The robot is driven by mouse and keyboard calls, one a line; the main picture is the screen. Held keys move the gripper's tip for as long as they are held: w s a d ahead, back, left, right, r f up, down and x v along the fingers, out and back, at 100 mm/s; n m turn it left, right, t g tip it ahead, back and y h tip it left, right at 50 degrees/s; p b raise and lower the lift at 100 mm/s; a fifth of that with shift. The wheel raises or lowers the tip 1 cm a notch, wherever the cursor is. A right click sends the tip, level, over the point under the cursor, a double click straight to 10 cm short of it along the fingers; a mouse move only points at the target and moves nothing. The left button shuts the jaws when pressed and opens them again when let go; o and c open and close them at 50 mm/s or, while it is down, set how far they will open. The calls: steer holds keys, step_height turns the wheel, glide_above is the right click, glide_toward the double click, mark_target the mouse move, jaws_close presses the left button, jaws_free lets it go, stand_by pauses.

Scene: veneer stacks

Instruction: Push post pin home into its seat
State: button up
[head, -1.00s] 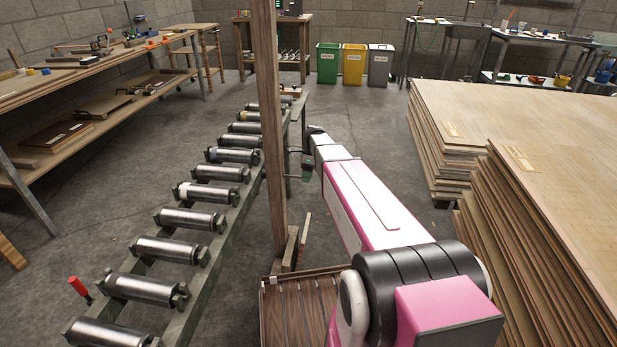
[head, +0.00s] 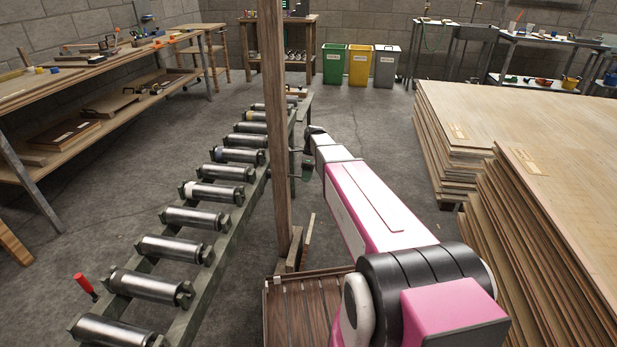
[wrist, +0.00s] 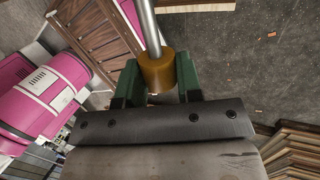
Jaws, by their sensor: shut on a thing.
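In the wrist view, my gripper (wrist: 157,90) has two green fingers, one on each side of an amber collar (wrist: 157,70). A steel rod (wrist: 149,22) runs up from the collar to the picture's top edge. The fingers are shut on this piece, which I take to be the post pin. Its lower end and any seat are hidden or out of view. In the head view, my pink and white arm reaches forward beside the tall wooden post (head: 275,130). The gripper end there is small and partly hidden, so its contact with anything cannot be told.
A roller conveyor (head: 190,270) runs along the left, with a red-handled piece (head: 86,286) at its side. A slatted wooden piece (head: 303,310) lies below the post. Veneer stacks (head: 540,200) stand at the right. A workbench (head: 90,85) lines the left wall.

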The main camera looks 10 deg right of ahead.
steer(key=shift+w+a, duration=0.3)
steer(key=shift+a, duration=0.6)
steer(key=shift+w+a, duration=0.25)
steer(key=shift+a, duration=0.6)
steer(key=shift+w+a, duration=0.3)
steer(key=shift+a, duration=0.6)
steer(key=o, duration=1)
steer(key=shift+o, duration=0.2)
steer(key=shift+r, duration=0.1)
steer(key=v, duration=1)
steer(key=shift+r, duration=0.3)
steer(key=shift+d, duration=0.1)
